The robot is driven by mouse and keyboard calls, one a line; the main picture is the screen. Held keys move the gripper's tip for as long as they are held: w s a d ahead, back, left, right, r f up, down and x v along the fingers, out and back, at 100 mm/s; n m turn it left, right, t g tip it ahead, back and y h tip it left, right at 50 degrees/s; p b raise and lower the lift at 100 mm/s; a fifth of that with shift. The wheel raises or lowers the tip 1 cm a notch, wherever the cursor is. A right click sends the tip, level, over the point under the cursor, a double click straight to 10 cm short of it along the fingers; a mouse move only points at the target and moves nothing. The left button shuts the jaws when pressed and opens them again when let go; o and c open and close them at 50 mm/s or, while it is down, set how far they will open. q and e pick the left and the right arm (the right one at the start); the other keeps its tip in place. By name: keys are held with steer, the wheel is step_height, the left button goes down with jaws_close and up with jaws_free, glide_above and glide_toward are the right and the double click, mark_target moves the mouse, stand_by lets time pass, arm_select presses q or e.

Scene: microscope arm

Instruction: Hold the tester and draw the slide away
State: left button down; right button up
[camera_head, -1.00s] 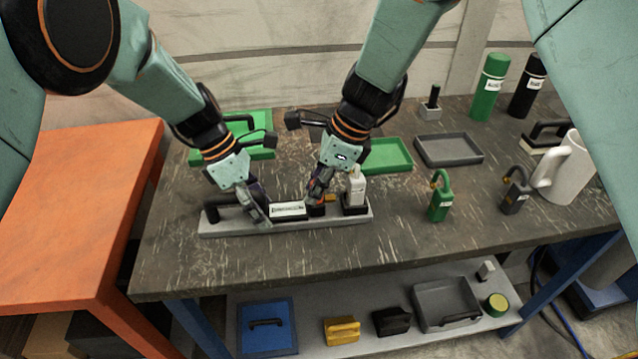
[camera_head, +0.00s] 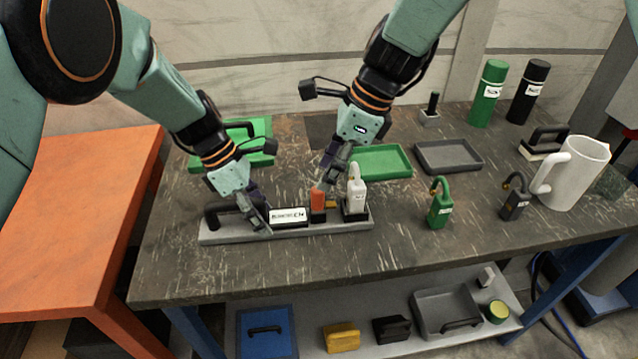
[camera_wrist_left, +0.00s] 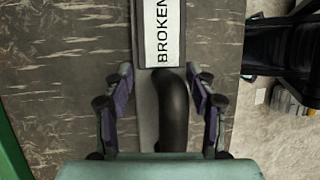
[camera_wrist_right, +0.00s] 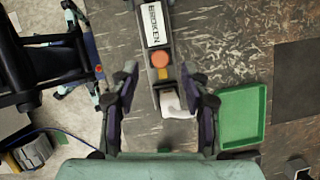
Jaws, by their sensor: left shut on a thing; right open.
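The tester is a long grey bar (camera_head: 290,232) on the table's front half, with a black handle (camera_head: 218,213) at its left end and a white "BROKEN" label (camera_head: 288,215). An upright orange piece (camera_head: 318,200) stands right of the label, a small yellow piece (camera_head: 331,204) beside it. I cannot tell which part is the slide. A white padlock (camera_head: 356,192) stands in a black holder at the right end. My left gripper (camera_head: 258,215) is shut on the handle, which lies between its fingers in the left wrist view (camera_wrist_left: 172,105). My right gripper (camera_head: 328,180) is open near the orange piece's top.
Green padlock (camera_head: 439,205) and dark grey padlock (camera_head: 514,200) stand to the right, with a white mug (camera_head: 575,175) beyond. A green tray (camera_head: 381,162) and grey tray (camera_head: 447,156) lie behind. The table in front of the tester is clear.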

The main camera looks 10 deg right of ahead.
arm_select(q)
steer(key=shift+r, duration=0.1)
arm_select(e)
steer(key=v, duration=0.5)
steer(key=shift+r, duration=0.1)
arm_select(q)
steer(key=shift+c, duration=1.8)
jaws_free()
steer(key=v, duration=1.2)
steer(key=x, duration=1.2)
steer(key=shift+s, duration=0.1)
arm_select(e)
steer(key=shift+x, duration=2.65)
